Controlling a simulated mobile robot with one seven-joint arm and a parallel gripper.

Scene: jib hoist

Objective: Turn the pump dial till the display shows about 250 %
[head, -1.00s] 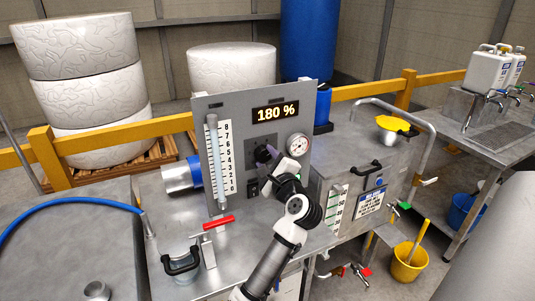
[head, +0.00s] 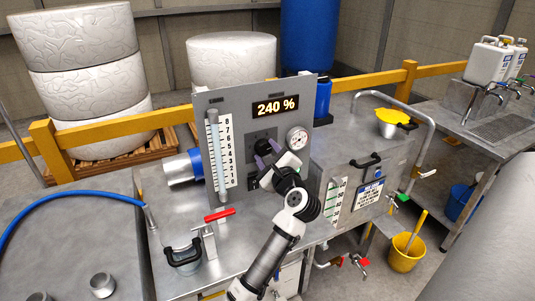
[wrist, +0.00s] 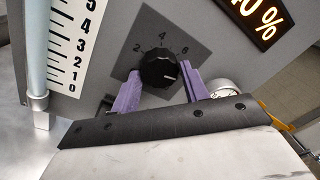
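The pump dial (wrist: 157,69) is a round black knob on a dark square plate with a numbered scale. Its white mark points to the right in the wrist view. My gripper (wrist: 160,80) has its two purple fingers on either side of the dial, against its edges, shut on it. In the head view my gripper (head: 269,146) is at the grey panel (head: 225,108), and the fingers partly hide the dial. The display (head: 276,107) above reads 240 %; the wrist view shows only the end of its reading (wrist: 257,17).
A level gauge (head: 219,155) stands left of the dial and a round pressure gauge (head: 297,138) to its right. A red-handled valve (head: 219,215) and a black-handled clamp (head: 184,258) are on the bench in front. A lidded metal tank (head: 345,160) stands on the right.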

